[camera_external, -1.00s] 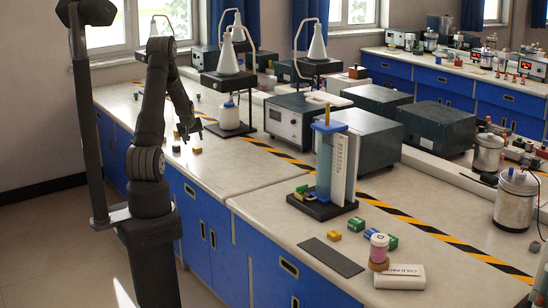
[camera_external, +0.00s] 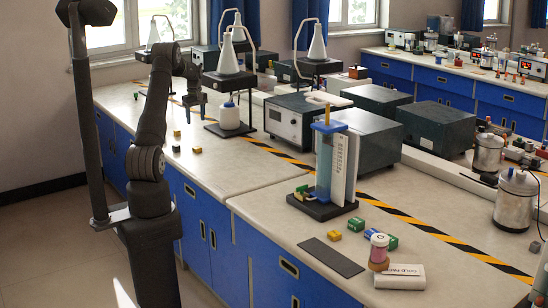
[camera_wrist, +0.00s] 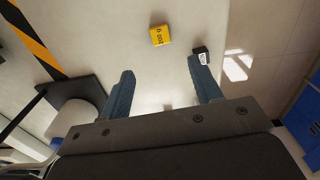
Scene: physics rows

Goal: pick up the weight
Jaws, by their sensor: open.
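Small block-shaped weights lie on the pale bench top. In the wrist view a yellow weight (camera_wrist: 160,35) with dark lettering lies beyond the fingertips. A smaller black weight (camera_wrist: 201,55) with a white label lies to its right, just past the right finger. In the external view a small yellowish block (camera_external: 177,134), a dark block (camera_external: 176,148) and a yellow-and-dark block (camera_external: 196,150) lie near the bench's front edge. My gripper (camera_external: 195,112) hangs above the bench behind these blocks. Its blue fingers (camera_wrist: 163,88) are apart, with nothing held between them.
A white bottle (camera_external: 229,117) on a dark stand is right of my gripper. Yellow-black tape (camera_external: 275,151) runs along the bench (camera_external: 225,172). Grey instrument boxes (camera_external: 293,122) and a blue-topped column (camera_external: 326,160) stand farther right. Bench surface around the blocks is clear.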

